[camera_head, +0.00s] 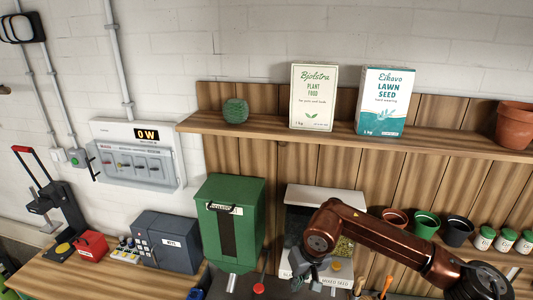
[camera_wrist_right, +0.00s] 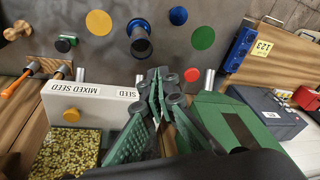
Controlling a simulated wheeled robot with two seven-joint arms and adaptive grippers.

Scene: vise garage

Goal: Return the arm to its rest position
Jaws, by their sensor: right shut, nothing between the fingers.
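My right arm reaches in from the lower right of the head view, with a bronze-coloured link bent across the front of the mixed seed dispenser (camera_head: 300,222). My right gripper (camera_head: 312,278) hangs at its end, low in front of the dispenser and partly cut off by the lower edge. In the right wrist view the green-padded fingers (camera_wrist_right: 158,88) are together with nothing between them. They appear in front of the dispenser's white label strip (camera_wrist_right: 85,91), between its seed window (camera_wrist_right: 65,152) and the green bin (camera_wrist_right: 215,118). My left gripper is in neither view.
A green bin (camera_head: 228,247) and a grey-blue box (camera_head: 166,243) stand left of the arm. Pots (camera_head: 426,223) and small jars sit to the right. A wooden shelf (camera_head: 250,127) above holds boxes. The wrist view shows a panel (camera_wrist_right: 100,55) with coloured discs.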

